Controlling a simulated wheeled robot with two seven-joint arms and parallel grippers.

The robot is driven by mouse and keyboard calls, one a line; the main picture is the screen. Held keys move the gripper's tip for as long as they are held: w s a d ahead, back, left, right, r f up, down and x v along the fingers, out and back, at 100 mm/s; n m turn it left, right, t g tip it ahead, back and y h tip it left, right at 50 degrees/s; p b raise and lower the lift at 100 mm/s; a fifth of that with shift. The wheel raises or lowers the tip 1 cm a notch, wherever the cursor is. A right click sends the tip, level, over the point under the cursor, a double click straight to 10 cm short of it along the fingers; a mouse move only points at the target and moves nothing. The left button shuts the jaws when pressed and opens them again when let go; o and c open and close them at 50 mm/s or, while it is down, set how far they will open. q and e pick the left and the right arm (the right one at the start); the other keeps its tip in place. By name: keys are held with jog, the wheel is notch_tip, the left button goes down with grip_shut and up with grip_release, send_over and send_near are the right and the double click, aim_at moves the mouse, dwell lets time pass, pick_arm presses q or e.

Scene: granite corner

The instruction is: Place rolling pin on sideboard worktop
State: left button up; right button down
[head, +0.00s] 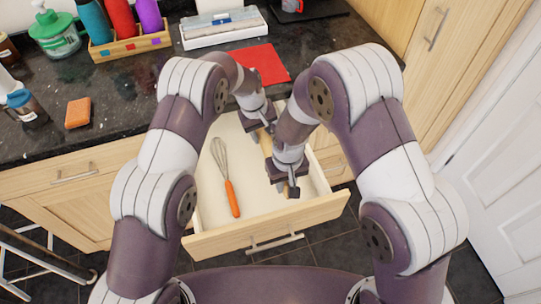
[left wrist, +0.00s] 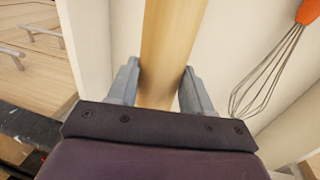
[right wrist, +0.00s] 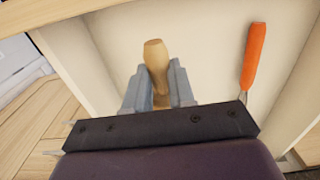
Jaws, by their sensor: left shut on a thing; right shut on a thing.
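The wooden rolling pin is inside the open drawer (head: 210,222); in the head view my arms hide most of it. My left gripper (head: 264,128) is shut on its pale body (left wrist: 168,45), seen between the fingers in the left wrist view. My right gripper (head: 288,187) is shut around its near end; the knobbed handle (right wrist: 155,55) shows between the fingers in the right wrist view. Whether the pin touches the drawer floor I cannot tell. The sideboard worktop (head: 55,145) is dark speckled granite behind and above the drawer.
A whisk (head: 231,190) with an orange handle lies in the drawer left of the grippers. On the worktop are a red cloth (head: 265,65), an orange sponge (head: 78,113), a wooden bottle box (head: 130,46) and a white tray (head: 222,30). Bare granite lies right of the sponge.

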dwell(0.4)
pick_arm(q)
jog(key=shift+s+r, duration=0.15)
jog(key=shift+r, duration=0.4)
pick_arm(e)
jog(key=shift+s+r, duration=0.15)
jog(key=shift+r, duration=0.4)
pick_arm(q)
jog(key=shift+s+r, duration=0.3)
jog(key=shift+r, duration=0.15)
pick_arm(e)
jog(key=shift+s+r, duration=0.3)
jog(key=shift+r, duration=0.15)
pick_arm(q)
jog(key=shift+r, duration=0.25)
pick_arm(e)
jog(key=shift+r, duration=0.3)
pick_arm(q)
jog(key=shift+s+a+f, duration=0.1)
pick_arm(e)
jog(key=shift+f, duration=0.15)
